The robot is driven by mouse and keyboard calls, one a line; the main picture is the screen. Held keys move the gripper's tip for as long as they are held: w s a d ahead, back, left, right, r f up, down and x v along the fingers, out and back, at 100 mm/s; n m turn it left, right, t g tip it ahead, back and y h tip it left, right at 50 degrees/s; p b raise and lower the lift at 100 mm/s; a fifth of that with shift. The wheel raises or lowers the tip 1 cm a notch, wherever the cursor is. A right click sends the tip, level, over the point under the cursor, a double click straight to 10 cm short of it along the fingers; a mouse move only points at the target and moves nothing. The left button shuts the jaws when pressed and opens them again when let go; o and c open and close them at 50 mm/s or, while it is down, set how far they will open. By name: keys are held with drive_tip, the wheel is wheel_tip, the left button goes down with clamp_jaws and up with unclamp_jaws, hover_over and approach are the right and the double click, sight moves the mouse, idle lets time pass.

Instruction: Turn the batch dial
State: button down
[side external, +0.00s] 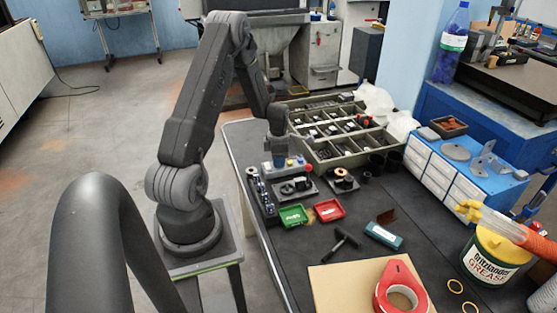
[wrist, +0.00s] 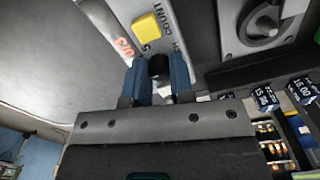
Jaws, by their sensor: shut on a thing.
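The batch dial is a small black knob (wrist: 159,64) on a pale grey panel (wrist: 180,48) in the wrist view. The panel carries a yellow square (wrist: 146,28) and partly visible lettering that includes "COUNT". My gripper (wrist: 158,78) has its blue fingers on both sides of the knob and is shut on it. Part of the knob is hidden between the fingers. In the side view my gripper (side external: 279,156) points down at the pale panel (side external: 268,171) on the dark bench. The dial itself cannot be made out there.
A compartment tray (side external: 318,153) stands behind the panel. A green tray (side external: 293,215) and a red tray (side external: 329,209) lie in front. A black T-handle tool (side external: 343,245) and red tape dispenser (side external: 385,285) are nearer the camera.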

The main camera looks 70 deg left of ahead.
drive_tip(key=m, duration=0.4)
drive_tip(key=shift+m, duration=0.4)
